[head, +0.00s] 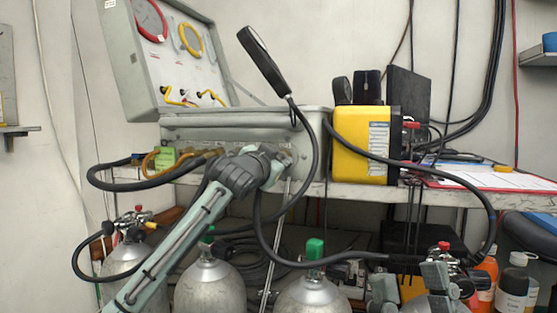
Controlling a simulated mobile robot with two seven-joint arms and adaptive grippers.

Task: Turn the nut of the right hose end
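The right hose end (405,259) is a black hose fitting low at the right, beside the valve of the right cylinder (443,256). Its nut is too small and dark to make out. My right gripper (410,285) shows as grey-green parts just below this fitting, at the bottom edge. Its fingertips are not clear, and I cannot tell whether it touches the nut. My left arm reaches up from the bottom left. My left gripper (280,163) is at the front of the grey panel case (235,130), by its lower fittings. Its fingers are partly hidden.
Grey cylinders stand below the bench (500,200), including one with a green valve cap (315,248). Looping black hoses cross the space before the bench. A yellow box (363,142) sits on it. Bottles (513,283) stand at the lower right. A lamp-like black head (263,60) rises above the case.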

